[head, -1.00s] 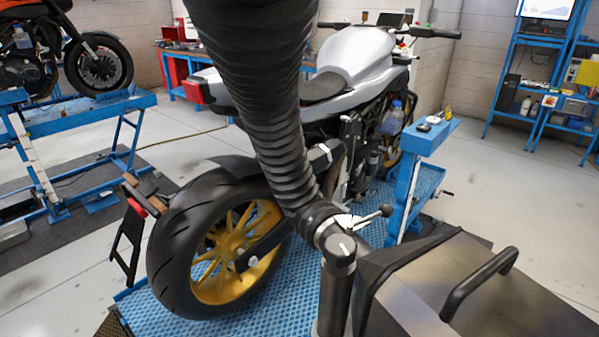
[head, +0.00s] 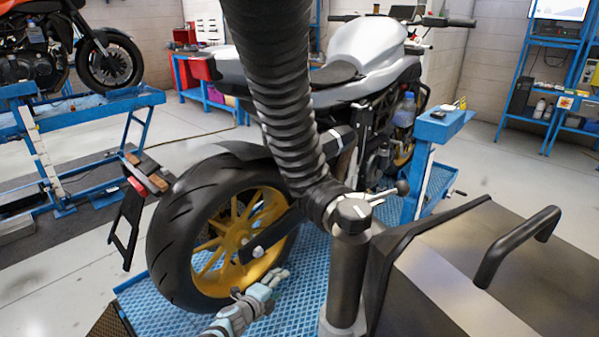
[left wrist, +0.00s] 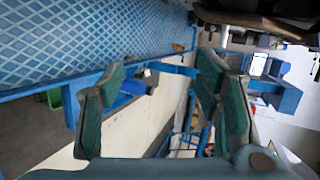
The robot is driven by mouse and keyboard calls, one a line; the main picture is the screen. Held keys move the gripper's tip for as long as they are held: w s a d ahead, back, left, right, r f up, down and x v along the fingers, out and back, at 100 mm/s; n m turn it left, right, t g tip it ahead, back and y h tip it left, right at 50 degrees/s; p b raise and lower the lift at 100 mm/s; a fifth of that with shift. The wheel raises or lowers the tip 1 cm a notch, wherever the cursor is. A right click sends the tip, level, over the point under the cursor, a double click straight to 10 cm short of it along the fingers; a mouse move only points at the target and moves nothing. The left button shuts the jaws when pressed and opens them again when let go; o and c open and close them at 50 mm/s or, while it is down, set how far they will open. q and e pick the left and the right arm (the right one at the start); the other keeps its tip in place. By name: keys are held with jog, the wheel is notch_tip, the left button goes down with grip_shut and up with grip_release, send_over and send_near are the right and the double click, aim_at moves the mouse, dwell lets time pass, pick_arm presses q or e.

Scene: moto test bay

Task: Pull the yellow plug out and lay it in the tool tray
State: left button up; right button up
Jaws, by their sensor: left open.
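My left gripper (head: 276,279) is at the bottom of the head view, in front of the motorcycle's gold rear wheel. Its fingers stand wide apart in the left wrist view (left wrist: 160,95), with nothing between them. I cannot make out the yellow plug for certain. A small yellow item (head: 462,103) stands on the blue post stand (head: 432,127), too small to identify. I cannot tell which surface is the tool tray. My right gripper is in neither view.
A black corrugated hose (head: 282,110) runs down onto a metal pipe (head: 348,265), hiding part of the motorcycle (head: 370,50). A dark box with a handle (head: 440,270) fills the lower right. The bike stands on a blue textured platform (head: 305,250). Open floor lies right.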

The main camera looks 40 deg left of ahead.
pick_arm(q)
jog(key=w+a+r+m+t+h+b, duration=0.1)
jog(key=w+a+r+m+t+b, duration=0.15)
jog(key=w+r+m, duration=0.5)
jog(key=w+a+r+m+t+h+b, duration=0.2)
jog(key=w+r+m+b, duration=0.15)
jog(key=r, duration=0.65)
jog(key=a+r+m+b, duration=0.3)
jog(key=r+m, duration=0.7)
jog(key=r, duration=0.4)
jog(key=shift+a+r+h, duration=0.35)
jog(key=shift+a+h, duration=0.05)
jog(key=shift+a, duration=0.25)
jog(key=shift+w, duration=0.1)
